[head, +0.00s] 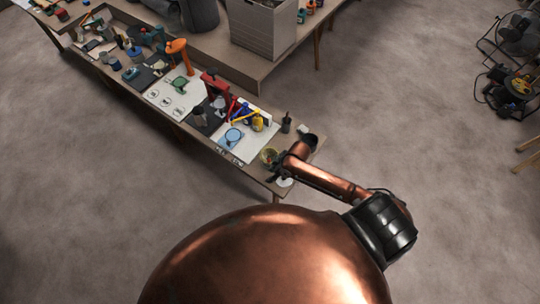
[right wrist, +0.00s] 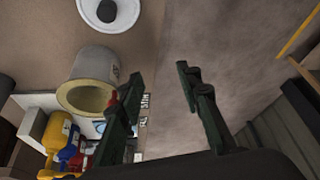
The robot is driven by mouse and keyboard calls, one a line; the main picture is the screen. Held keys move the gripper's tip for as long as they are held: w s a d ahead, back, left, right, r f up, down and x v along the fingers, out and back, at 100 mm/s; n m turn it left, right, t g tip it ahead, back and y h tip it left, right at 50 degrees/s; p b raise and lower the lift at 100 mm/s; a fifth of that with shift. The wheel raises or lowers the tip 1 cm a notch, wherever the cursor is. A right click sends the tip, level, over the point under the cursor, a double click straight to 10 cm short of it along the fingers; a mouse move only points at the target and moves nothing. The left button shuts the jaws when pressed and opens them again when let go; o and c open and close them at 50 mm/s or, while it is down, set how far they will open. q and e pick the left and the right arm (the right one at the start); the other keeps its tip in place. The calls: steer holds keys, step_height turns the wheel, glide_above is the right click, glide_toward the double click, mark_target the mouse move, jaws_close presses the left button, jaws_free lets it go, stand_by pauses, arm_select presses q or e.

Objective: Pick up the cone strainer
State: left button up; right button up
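A pale, tapered cup with a wide yellowish rim, which looks like the cone strainer (right wrist: 92,65), is left of my right gripper's fingers in the right wrist view. In the head view its yellowish rim (head: 268,155) shows near the bench's near end, partly behind my right gripper. My right gripper (right wrist: 157,77) is open, with nothing between its two fingers. In the head view, my right gripper (head: 280,168) is at the bench end beside the cup; I cannot tell whether they touch. My left gripper is not in view.
A white disc with a dark centre (right wrist: 108,12) lies close by. A yellow bottle (right wrist: 57,132) stands among blue and red items. The long bench (head: 262,178) holds many tools. A dark cup (head: 286,122) stands near its end. Floor (head: 400,110) right of the bench is clear.

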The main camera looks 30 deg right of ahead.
mark_target(269, 160)
steer(key=w+d+r, duration=0.1)
steer(key=w+r, duration=0.1)
steer(key=w+d+r+n+p, duration=0.1)
steer(key=w+d+r, duration=0.1)
steer(key=w+d+r+n, duration=0.1)
steer(key=w+r, duration=0.1)
steer(key=shift+d+g, duration=0.3)
steer(key=shift+d, duration=0.1)
steer(key=shift+x, duration=0.9)
steer(key=shift+p+x, duration=0.3)
steer(key=shift+x, duration=2.4)
steer(key=shift+s+d, duration=0.15)
steer(key=shift+d, duration=0.05)
steer(key=shift+c, duration=0.4)
jaws_close()
